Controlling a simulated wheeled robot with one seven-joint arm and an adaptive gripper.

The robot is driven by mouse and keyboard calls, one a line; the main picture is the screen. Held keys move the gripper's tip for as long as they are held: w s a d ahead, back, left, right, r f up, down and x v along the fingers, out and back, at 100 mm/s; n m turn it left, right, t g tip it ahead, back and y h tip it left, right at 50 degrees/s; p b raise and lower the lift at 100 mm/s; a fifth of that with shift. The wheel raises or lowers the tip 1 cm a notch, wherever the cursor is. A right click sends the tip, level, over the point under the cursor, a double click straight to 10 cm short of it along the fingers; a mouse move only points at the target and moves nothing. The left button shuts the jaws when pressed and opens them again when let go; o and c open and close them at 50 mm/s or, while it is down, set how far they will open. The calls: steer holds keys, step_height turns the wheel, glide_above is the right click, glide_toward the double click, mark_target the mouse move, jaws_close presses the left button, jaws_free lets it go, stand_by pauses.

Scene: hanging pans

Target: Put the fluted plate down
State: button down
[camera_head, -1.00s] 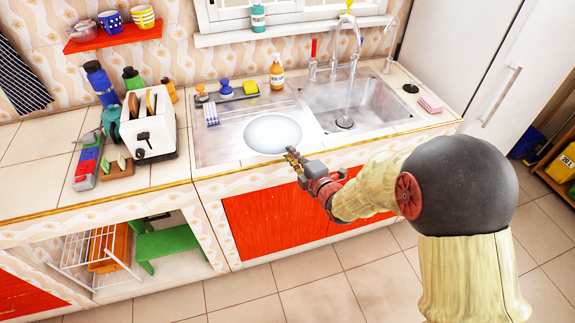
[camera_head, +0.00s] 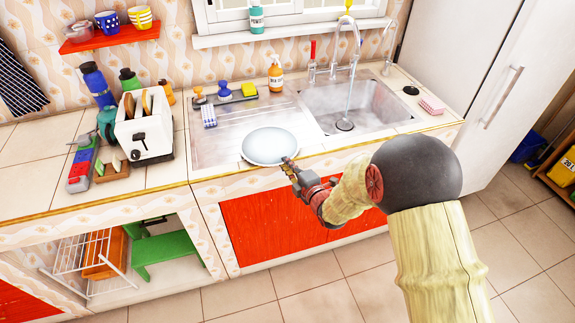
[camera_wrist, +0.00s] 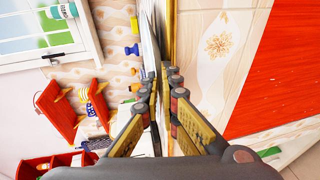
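The fluted plate (camera_head: 269,145) is pale and round. In the head view it is held roughly level over the front of the sink's drainboard, near the counter's front edge. My gripper (camera_head: 288,162) is at the plate's near right rim and is shut on it. In the wrist view the plate (camera_wrist: 150,42) shows nearly edge-on, running up from between the fingertips of my gripper (camera_wrist: 163,82). I cannot tell whether the plate's underside touches the drainboard.
The ribbed drainboard (camera_head: 230,120) has free room behind the plate. The sink basin (camera_head: 375,108), with running water, lies to the right. A toaster (camera_head: 146,135) stands to the left. A soap bottle (camera_head: 276,75) and a sponge caddy (camera_head: 228,96) stand behind.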

steer(key=c, duration=2.5)
jaws_free()
steer(key=shift+f, duration=0.1)
steer(key=o, duration=0.5)
steer(key=shift+c, duration=0.2)
